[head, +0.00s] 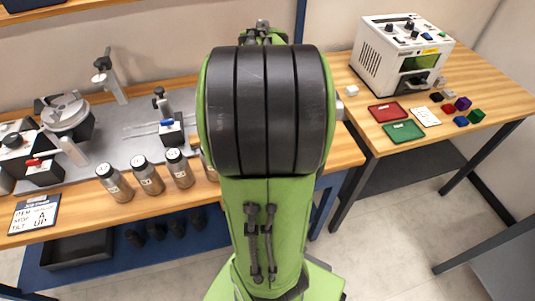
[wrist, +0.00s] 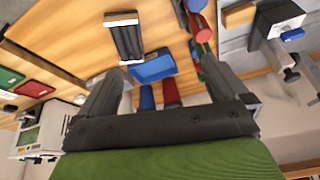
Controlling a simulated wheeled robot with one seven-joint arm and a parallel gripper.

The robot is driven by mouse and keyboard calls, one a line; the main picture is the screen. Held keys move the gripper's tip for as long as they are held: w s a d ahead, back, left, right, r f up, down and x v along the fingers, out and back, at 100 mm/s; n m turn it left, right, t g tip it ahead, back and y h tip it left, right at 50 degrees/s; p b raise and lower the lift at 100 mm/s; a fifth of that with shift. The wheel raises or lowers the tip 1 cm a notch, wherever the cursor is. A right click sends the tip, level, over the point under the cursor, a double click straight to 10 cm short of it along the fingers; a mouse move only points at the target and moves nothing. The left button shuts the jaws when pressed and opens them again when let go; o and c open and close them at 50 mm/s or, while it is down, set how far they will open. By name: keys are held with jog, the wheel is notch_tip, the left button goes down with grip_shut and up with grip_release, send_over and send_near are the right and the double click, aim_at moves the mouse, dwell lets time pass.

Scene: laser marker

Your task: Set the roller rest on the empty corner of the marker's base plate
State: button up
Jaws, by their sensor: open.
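The marker's grey base plate (head: 122,131) lies on the left bench in the head view, with a clamp and fixtures on it. Its right end is hidden behind my arm. Part of it shows at the right of the wrist view (wrist: 236,62). A dark block with two parallel bars and pale ends (wrist: 125,38), which looks like the roller rest, lies on the wooden bench top in the wrist view. My gripper (wrist: 162,72) is open, with nothing clearly held; the dark block is beyond its fingertips, left of centre. My gripper is hidden in the head view.
A blue tray (wrist: 152,67) and red and blue cylinders lie near the fingers. Several dark-capped bottles (head: 146,175) stand along the plate's front edge. A white machine (head: 397,52), red and green trays and small coloured blocks occupy the right table.

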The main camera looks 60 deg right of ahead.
jog(key=shift+m+g+h, duration=0.3)
jog(key=shift+m+g, duration=0.3)
jog(key=shift+m, duration=0.3)
jog(key=d+f+b, duration=0.1)
jog(key=d+f, duration=0.1)
jog(key=f, duration=0.2)
jog(key=s+d+f+b, duration=0.1)
jog(key=d+f, duration=0.2)
jog(key=f, duration=0.1)
jog(key=s+d+f+b, duration=0.1)
jog(key=d+f, duration=0.2)
jog(key=shift+s+d+f+b, duration=0.1)
jog(key=shift+s+f+b, duration=0.15)
jog(key=shift+f+b, duration=0.15)
jog(key=b+x, duration=0.2)
jog(key=x, duration=0.4)
jog(key=shift+d, duration=0.2)
jog(key=shift+r, duration=0.1)
jog(key=shift+c, duration=0.3)
jog(key=c, duration=1.6)
notch_tip(320, 180, up, 10)
jog(key=p, duration=0.3)
jog(key=shift+r+p, duration=0.1)
jog(key=shift+p, duration=0.25)
